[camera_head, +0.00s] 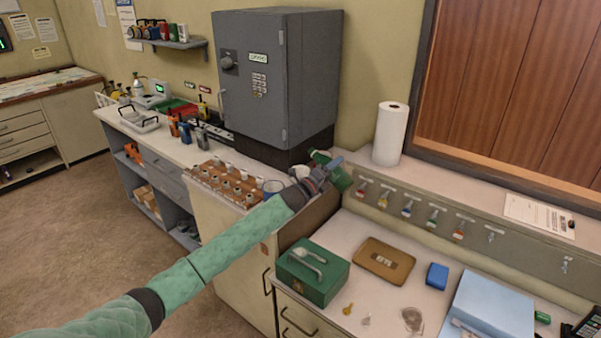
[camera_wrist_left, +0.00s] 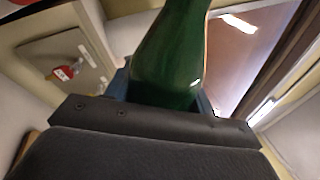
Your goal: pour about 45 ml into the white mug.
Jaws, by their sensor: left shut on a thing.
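My left gripper (camera_head: 333,168) reaches in from the left and is shut on a green bottle (camera_head: 342,180). The bottle looks tilted in the head view, with one end toward the upper left. In the left wrist view the green bottle (camera_wrist_left: 168,60) stands between the blue fingers. Its opening is out of that view. A small white vessel, likely the white mug (camera_head: 298,172), sits just left of the gripper, partly hidden by my arm. Its inside and any liquid cannot be made out. My right gripper is not in view.
A grey safe (camera_head: 280,75) stands behind the mug. A blue-rimmed cup (camera_head: 273,187) and a wooden rack of small pieces (camera_head: 222,184) are to the left. A paper roll (camera_head: 390,134) stands on the ledge at right. A green box (camera_head: 313,272) sits on the lower desk.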

